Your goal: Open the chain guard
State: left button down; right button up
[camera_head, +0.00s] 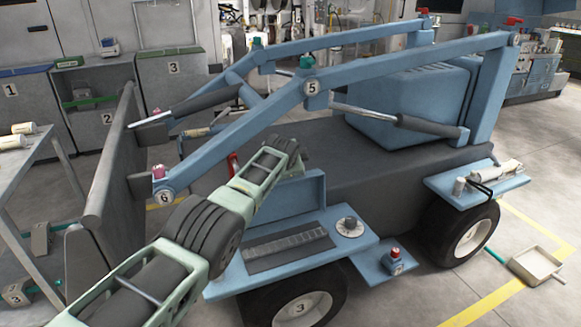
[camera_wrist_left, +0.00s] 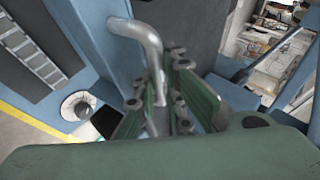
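A bent grey metal handle (camera_wrist_left: 140,32) shows in the left wrist view, in front of a dark grey panel (camera_wrist_left: 195,25) that may be the chain guard. My left gripper (camera_wrist_left: 158,80) has its green fingers on either side of the handle's lower leg. The gap beside the leg is narrow, and whether the fingers press on it is unclear. In the head view my left arm reaches across to the dark side of the blue loader machine (camera_head: 400,66); its fingers and the handle cannot be made out there. My right gripper is not in view.
The loader's blue side step (camera_head: 318,266) with a round knob (camera_head: 349,226) lies right of my arm. Blue lift arms (camera_head: 238,138) rise above it, and the grey bucket (camera_head: 107,175) is at left. Open floor lies at right, around a pale dustpan (camera_head: 536,265).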

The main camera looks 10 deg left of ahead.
pick_arm(q)
jog(key=c, duration=2.1)
grip_release()
jog(key=shift+w+a+r, duration=0.15)
jog(key=shift+w+r, duration=0.05)
jog(key=shift+w+f, duration=0.1)
jog(key=shift+f, duration=0.1)
jog(key=shift+r, duration=0.1)
jog(key=v, duration=0.7)
jog(key=shift+s, duration=0.25)
